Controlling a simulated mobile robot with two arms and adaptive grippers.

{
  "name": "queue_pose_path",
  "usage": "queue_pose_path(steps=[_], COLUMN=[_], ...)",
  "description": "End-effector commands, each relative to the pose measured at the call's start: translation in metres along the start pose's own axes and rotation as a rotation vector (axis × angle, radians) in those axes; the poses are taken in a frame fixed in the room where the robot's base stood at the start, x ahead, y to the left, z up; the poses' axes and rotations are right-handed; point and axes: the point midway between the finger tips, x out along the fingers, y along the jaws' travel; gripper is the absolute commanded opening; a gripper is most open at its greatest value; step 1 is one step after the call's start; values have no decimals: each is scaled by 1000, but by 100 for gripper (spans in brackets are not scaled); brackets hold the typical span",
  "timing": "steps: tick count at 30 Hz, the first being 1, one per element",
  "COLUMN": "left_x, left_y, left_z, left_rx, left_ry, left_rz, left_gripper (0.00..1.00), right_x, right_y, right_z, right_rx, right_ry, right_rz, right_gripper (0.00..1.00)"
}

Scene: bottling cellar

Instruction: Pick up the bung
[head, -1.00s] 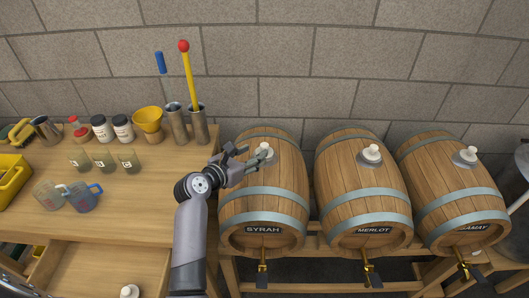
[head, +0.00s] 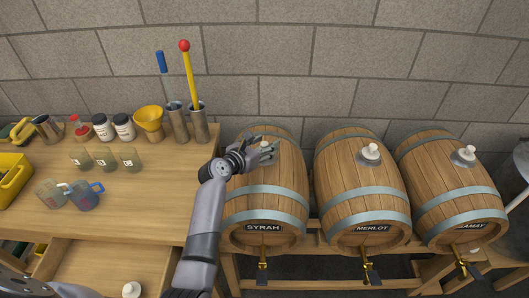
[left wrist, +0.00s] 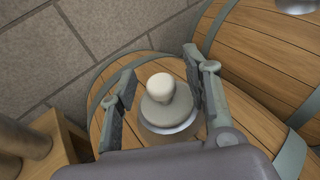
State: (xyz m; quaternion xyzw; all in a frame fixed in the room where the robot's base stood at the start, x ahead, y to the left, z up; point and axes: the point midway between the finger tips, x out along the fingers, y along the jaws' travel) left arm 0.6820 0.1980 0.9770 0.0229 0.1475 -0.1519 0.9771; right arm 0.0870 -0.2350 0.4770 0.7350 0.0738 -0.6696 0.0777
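A pale bung (left wrist: 160,88) sits upright in the grey collar (left wrist: 168,118) on top of the Syrah barrel (head: 262,182). My left gripper (head: 268,152) is over this barrel top, and in the head view its fingers mostly hide the bung. In the left wrist view the gripper (left wrist: 162,80) is open, with one finger on each side of the bung and a visible gap to it. My right gripper is out of view.
The Merlot barrel (head: 358,187) and Gamay barrel (head: 447,187) stand to the right, each with a white bung. Another white stopper (head: 131,290) lies in the open drawer (head: 95,268). Metal cylinders (head: 198,124) holding tools stand left of the Syrah barrel.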

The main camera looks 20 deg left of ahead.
Motion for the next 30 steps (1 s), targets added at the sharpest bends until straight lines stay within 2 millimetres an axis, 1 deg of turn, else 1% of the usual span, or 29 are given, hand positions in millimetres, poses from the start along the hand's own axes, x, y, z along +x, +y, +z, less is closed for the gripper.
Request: queue_pose_path(steps=[2,19,30], left_x=[0,-1,-1], left_y=[0,1,1], left_z=[0,-2,-2], left_rx=[0,1,1], left_ry=[0,3,6], left_rz=[0,1,1], left_gripper=[39,1,0], right_x=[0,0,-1], right_y=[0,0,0], right_z=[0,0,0], right_rx=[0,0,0], right_ry=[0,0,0], right_rz=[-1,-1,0], right_gripper=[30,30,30])
